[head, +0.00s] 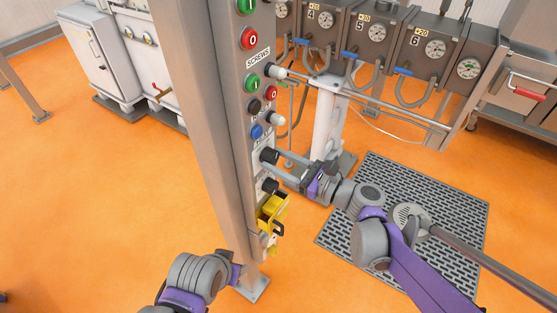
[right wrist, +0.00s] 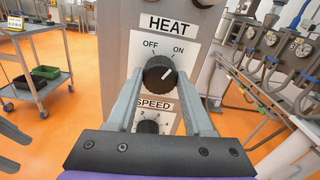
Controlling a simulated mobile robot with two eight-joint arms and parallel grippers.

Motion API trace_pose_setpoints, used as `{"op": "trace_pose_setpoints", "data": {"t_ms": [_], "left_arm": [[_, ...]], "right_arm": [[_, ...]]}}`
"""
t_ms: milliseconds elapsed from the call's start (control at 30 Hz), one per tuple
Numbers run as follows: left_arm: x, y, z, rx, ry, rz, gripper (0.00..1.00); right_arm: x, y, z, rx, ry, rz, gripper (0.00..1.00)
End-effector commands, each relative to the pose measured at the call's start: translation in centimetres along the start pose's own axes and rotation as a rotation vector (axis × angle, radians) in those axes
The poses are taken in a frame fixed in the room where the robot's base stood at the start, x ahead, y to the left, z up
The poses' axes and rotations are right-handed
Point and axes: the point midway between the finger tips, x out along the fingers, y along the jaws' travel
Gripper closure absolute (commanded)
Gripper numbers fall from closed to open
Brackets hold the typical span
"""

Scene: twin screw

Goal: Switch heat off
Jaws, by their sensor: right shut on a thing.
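The black HEAT knob (right wrist: 159,73) sits on a panel under the label HEAT, with OFF at upper left and ON at upper right. Its white pointer line points up and right, toward ON. My right gripper (right wrist: 160,90) is shut on this knob, one finger on each side. In the head view the right gripper (head: 273,166) reaches the knob (head: 269,155) on the post's panel from the right. My left gripper (head: 238,272) is low beside the post; its fingertips cannot be made out.
The SPEED knob (right wrist: 148,127) is just below, between my fingers in the wrist view. Push buttons sit above on the metal post (head: 200,90). A yellow switch housing (head: 272,209) is below. Gauge boxes (head: 370,35) stand behind, and a floor grate (head: 450,195) lies right.

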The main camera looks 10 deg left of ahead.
Motion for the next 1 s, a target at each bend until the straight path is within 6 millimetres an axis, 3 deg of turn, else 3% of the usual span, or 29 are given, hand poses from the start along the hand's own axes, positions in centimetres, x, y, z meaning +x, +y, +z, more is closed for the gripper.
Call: {"op": "trace_pose_setpoints", "data": {"t_ms": [267,1000], "left_arm": [[0.08,0.00,0.05,0.000,0.000,0.000,0.50],[0.00,0.00,0.00,0.000,0.000,0.000,0.50]], "right_arm": [[-0.02,0.01,-0.02,-0.164,0.000,0.000,1.00],[-0.02,0.01,-0.01,-0.822,0.001,0.000,1.00]]}}
